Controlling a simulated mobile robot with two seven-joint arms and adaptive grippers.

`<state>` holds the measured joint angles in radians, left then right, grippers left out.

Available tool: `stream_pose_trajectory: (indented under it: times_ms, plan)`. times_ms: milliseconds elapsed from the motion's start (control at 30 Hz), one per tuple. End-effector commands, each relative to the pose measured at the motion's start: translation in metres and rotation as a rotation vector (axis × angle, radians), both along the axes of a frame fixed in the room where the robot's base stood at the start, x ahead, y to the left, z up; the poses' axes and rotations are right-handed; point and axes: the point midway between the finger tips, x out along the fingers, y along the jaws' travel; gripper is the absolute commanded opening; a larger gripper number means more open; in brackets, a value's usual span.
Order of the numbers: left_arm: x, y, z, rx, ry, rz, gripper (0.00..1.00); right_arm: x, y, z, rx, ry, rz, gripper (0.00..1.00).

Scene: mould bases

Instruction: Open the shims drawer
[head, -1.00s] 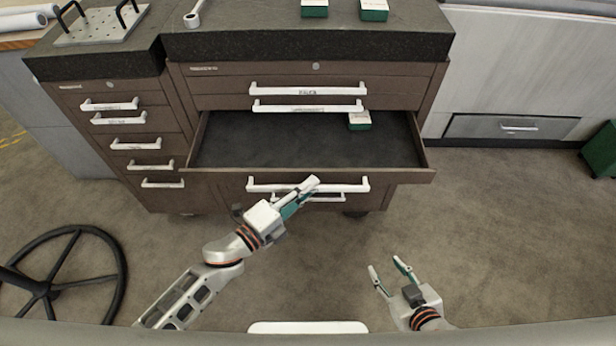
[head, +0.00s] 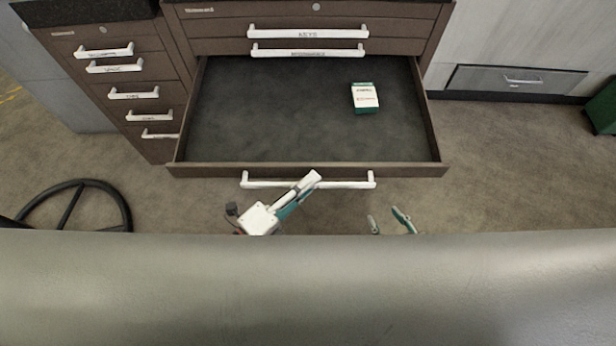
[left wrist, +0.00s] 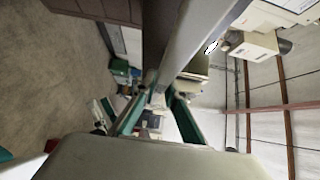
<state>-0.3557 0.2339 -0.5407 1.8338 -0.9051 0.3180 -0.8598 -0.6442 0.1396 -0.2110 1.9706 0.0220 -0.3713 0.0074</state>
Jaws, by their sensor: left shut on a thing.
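A wide brown drawer (head: 250,170) stands far out of the main cabinet, its dark-lined inside showing. Its label is not readable from here. My left gripper (head: 308,181) is at the middle of its white bar handle (head: 345,184) and shut on it. In the left wrist view the fingers (left wrist: 157,100) close at a pale bar (left wrist: 192,45) that runs up and right. A small green and white box (head: 364,97) lies in the drawer toward the right. My right gripper (head: 390,221) is open and empty, apart from the drawer front, lower right.
Shut drawers with white handles (head: 308,33) are above the open one. A narrower cabinet with several shut drawers (head: 133,95) stands left. A black steering wheel (head: 125,210) is lower left. Carpet (head: 510,170) is clear on the right.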

Motion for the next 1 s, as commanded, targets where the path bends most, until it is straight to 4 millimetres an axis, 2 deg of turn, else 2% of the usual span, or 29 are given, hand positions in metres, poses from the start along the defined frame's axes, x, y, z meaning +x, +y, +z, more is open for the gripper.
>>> stream_pose_trajectory:
  times_ms: [200, 233, 300, 733, 1000]
  plan:
    - [0.000, 0.000, 0.000, 0.001, 0.001, 0.000, 0.00, 0.000, 0.000, 0.000, 0.000, 0.001, 0.000, 0.40]
    - [0.000, 0.000, 0.000, 0.001, 0.001, 0.000, 0.17, -0.001, 0.000, 0.000, 0.000, 0.001, 0.000, 0.40]
    - [0.000, 0.000, 0.000, 0.001, 0.001, 0.000, 0.29, -0.001, 0.000, 0.000, -0.001, 0.002, 0.000, 0.40]
    - [-0.005, 0.005, 0.000, -0.001, 0.002, 0.000, 0.29, -0.002, -0.002, -0.003, -0.003, 0.005, -0.001, 0.40]
    - [-0.040, 0.039, -0.002, 0.002, 0.005, 0.000, 0.29, -0.002, -0.001, -0.002, -0.001, 0.004, 0.000, 0.40]
